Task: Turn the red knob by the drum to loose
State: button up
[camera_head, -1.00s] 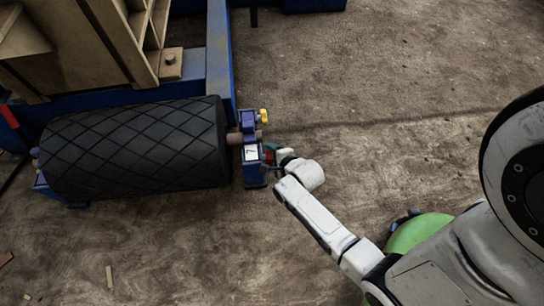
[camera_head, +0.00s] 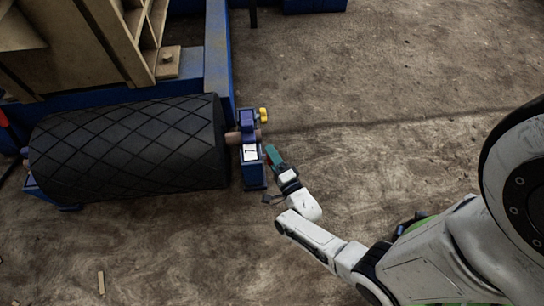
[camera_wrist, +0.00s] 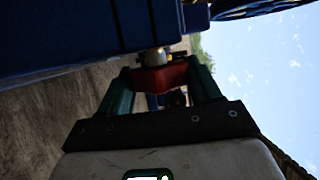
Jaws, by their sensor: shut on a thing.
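The black drum (camera_head: 125,150) with a diamond pattern lies at the left in the head view. At its right end stands a blue bearing block (camera_head: 252,173) with a white label and a yellow part on top. My gripper (camera_head: 269,153) is at the right side of this block. In the wrist view the red knob (camera_wrist: 160,78) sits between the two green fingers of my gripper (camera_wrist: 162,82), which are shut on it. A metal shaft joins the knob to the blue block (camera_wrist: 80,35) above it. In the head view the knob is hidden by the gripper.
A blue frame (camera_head: 217,60) and a tan machine body (camera_head: 75,50) stand behind the drum. The yellow part (camera_head: 263,115) sticks out at the block's top right. The brown ground (camera_head: 400,90) to the right is clear.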

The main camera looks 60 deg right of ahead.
jog(key=shift+n+t+h, duration=0.3)
jog(key=shift+n+t, duration=0.2)
jog(key=shift+t, duration=0.3)
jog(key=shift+w, duration=0.1)
jog(key=o, duration=1)
jog(key=shift+c, duration=0.2)
jog(key=v, duration=1.1)
